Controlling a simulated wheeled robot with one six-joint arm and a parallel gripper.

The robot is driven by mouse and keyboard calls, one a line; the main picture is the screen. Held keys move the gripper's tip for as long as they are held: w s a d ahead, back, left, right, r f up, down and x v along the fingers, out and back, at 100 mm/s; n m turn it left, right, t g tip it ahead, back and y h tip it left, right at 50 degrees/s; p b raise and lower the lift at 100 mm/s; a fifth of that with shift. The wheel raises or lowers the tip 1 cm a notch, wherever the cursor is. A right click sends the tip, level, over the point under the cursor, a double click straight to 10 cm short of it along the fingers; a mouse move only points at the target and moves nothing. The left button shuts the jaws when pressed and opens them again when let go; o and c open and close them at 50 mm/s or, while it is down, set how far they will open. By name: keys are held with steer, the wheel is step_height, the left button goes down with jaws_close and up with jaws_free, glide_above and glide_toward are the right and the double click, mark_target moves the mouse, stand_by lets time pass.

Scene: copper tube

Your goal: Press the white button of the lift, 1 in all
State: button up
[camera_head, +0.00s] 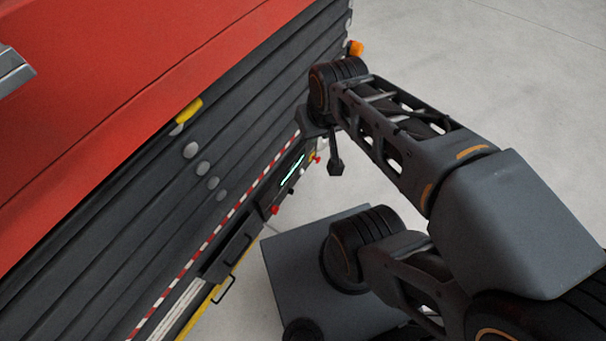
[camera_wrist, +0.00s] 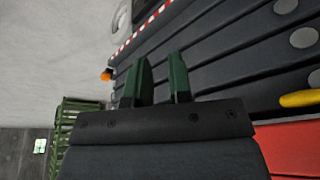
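The lift has a red top (camera_head: 130,80) and dark ribbed sides (camera_head: 90,210). A small control panel (camera_head: 289,172) with a lit green-white strip is low on its side in the head view. I cannot make out a separate white button there. Several pale grey discs (camera_head: 190,150) sit on the ribbed side; some also show in the wrist view (camera_wrist: 303,37). My gripper (camera_head: 336,168) hangs beside the panel, to its right in the head view. In the wrist view its two dark green fingers (camera_wrist: 160,66) stand apart with nothing between them. The panel is not clear there.
Red knobs (camera_head: 275,210) flank the panel. A yellow handle (camera_head: 189,110) and an orange lamp (camera_head: 356,48) stick out from the lift. A green rack (camera_wrist: 70,125) stands left in the wrist view. The grey floor (camera_head: 480,70) at the upper right is clear.

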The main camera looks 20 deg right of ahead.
jaws_close()
stand_by(1.1)
